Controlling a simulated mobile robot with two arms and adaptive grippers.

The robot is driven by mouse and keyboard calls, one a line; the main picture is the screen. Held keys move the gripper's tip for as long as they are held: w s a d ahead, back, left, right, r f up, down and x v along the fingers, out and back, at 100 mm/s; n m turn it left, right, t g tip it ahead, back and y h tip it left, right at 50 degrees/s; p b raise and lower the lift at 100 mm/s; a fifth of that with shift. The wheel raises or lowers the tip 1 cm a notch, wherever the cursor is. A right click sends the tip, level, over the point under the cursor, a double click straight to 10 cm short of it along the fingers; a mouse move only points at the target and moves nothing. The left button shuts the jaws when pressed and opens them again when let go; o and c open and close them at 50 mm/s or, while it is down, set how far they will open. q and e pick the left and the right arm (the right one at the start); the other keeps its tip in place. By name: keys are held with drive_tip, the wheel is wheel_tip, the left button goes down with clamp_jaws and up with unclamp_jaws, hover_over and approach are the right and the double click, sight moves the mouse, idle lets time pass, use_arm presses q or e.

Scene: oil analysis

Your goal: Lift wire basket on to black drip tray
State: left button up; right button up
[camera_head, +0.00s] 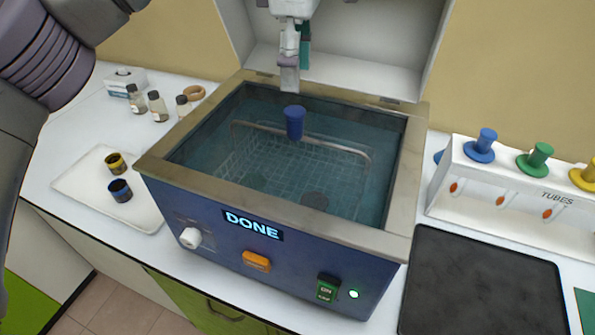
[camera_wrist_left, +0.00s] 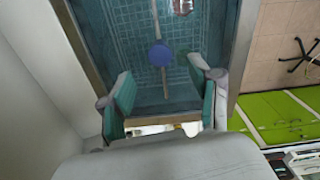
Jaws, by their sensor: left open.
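The wire basket (camera_head: 285,165) sits in the water of the blue ultrasonic-type bath (camera_head: 270,255), whose display reads DONE. Its handle bar carries a blue knob (camera_head: 294,122) that stands above the basket. My left gripper (camera_head: 289,82) hangs over the bath with its fingers pointing down, just above the knob. In the left wrist view my left gripper (camera_wrist_left: 164,88) is open and empty, with the blue knob (camera_wrist_left: 160,54) beyond its fingertips, roughly in line with the gap. The black drip tray (camera_head: 480,285) lies empty right of the bath. My right gripper is not in view.
The bath's open lid (camera_head: 340,65) stands behind it. A white tubes rack (camera_head: 510,195) with coloured knobs is behind the drip tray. A white tray (camera_head: 85,180) with two small jars and several bottles are at the left. The bath's rim (camera_head: 415,150) is raised.

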sight(294, 110)
use_arm(q)
drive_tip(key=f, duration=0.4)
drive_tip(key=shift+w, duration=0.2)
drive_tip(key=shift+f+p, duration=0.45)
drive_tip(key=shift+f, duration=0.05)
wheel_tip(294, 110, down, 4)
drive_tip(key=shift+s+a+r+p, duration=0.15)
drive_tip(key=shift+r+p, duration=0.1)
drive_tip(key=shift+p, duration=0.4)
drive_tip(key=shift+f, duration=0.45)
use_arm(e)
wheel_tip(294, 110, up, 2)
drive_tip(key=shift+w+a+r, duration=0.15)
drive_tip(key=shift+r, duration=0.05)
use_arm(q)
drive_tip(key=shift+c, duration=0.3)
drive_tip(key=shift+c, duration=1.3)
clamp_jaws()
